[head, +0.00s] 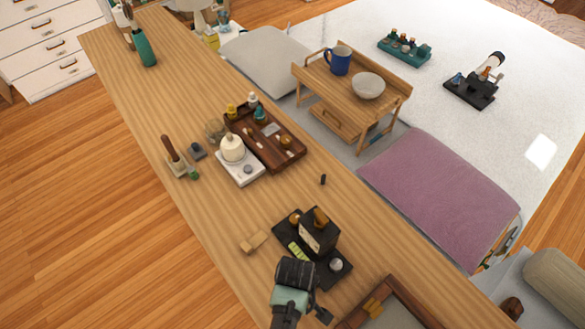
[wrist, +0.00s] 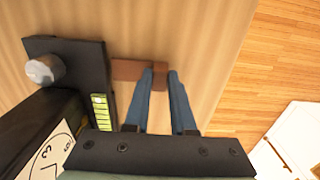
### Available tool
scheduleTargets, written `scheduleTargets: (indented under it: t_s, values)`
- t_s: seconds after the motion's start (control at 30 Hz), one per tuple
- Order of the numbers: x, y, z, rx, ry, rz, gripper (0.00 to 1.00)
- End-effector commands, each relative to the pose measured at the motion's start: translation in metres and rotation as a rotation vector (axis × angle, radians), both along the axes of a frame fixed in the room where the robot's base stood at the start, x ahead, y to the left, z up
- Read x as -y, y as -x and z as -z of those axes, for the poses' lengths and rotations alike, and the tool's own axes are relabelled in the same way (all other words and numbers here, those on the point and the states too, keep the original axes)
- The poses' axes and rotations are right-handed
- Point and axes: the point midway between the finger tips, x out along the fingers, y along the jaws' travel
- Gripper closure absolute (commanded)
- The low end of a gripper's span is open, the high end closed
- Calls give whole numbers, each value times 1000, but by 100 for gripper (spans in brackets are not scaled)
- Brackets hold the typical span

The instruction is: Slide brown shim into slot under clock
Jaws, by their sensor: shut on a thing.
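The clock (head: 316,230) is a dark block with a brown top, standing on a black base (head: 291,224). In the wrist view its white face (wrist: 52,152) shows at lower left. The base (wrist: 78,60) carries a silver knob (wrist: 45,69) and a yellow-green strip (wrist: 99,104). My gripper (wrist: 158,75) is shut on the brown shim (wrist: 130,70), beside the base. The shim's left end meets the base's edge; I cannot tell whether it is inside the slot. In the head view my gripper (head: 296,272) hides the shim.
A tan wooden block (head: 254,242) lies left of the clock. A framed tray (head: 350,319) is at lower right. A small dark peg (head: 323,180) stands behind the clock. A brown tray (head: 287,161) of small items and a white scale (head: 241,169) are farther back. The desk between is mostly clear.

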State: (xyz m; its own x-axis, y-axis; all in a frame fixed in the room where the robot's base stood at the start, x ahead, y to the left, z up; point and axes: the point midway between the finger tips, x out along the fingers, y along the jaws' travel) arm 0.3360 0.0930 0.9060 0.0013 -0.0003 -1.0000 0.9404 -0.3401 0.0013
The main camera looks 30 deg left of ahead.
Motion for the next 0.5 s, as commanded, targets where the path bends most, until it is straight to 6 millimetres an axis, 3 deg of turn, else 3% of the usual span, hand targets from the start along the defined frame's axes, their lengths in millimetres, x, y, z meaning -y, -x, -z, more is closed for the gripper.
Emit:
scheduleTargets:
  t_s: [0.5]
  values:
    - [9,-23,0,-1,0,1,100]
